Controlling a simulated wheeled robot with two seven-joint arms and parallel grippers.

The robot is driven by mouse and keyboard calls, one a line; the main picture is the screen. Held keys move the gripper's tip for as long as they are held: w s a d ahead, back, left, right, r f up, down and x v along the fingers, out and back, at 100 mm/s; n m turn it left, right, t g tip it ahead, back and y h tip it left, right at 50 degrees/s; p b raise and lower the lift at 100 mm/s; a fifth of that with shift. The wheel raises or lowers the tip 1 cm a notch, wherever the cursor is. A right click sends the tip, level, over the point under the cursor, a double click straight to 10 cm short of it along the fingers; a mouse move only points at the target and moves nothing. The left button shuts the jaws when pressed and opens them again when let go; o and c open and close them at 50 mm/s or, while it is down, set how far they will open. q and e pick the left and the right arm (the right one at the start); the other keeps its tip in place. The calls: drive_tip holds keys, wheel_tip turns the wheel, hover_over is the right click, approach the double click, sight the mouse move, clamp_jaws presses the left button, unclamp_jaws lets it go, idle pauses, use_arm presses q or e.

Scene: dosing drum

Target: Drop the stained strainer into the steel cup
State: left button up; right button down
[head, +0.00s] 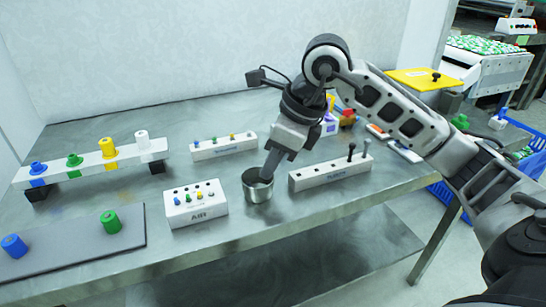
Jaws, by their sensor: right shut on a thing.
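The steel cup (259,194) stands upright on the metal table near its front edge, between two white blocks. My right gripper (268,173) comes down from above, and its fingertips are at the cup's mouth. It is shut on a thin thing, taken to be the strainer, which the fingers and the cup wall hide. I cannot see its stain. Two dark-topped upright pieces stand in the long white rack (325,174) to the right of the cup. My left gripper is not in view.
A white strip with coloured knobs (224,147) lies behind. A raised rack (60,174) with coloured pieces and a grey mat (70,248) are at left. Small coloured items (347,117) lie behind my right arm.

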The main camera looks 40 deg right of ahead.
drive_tip(key=c, duration=1.2)
unclamp_jaws()
drive_tip(key=shift+r, duration=0.1)
use_arm(q)
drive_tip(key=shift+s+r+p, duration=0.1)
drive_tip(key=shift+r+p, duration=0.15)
drive_tip(key=shift+p, duration=0.9)
use_arm(e)
drive_tip(key=v, duration=1.5)
drive_tip(key=shift+d+r, duration=0.2)
drive_tip(key=shift+r, duration=0.15)
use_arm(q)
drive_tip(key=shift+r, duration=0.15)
use_arm(e)
drive_tip(key=shift+s, duration=0.15)
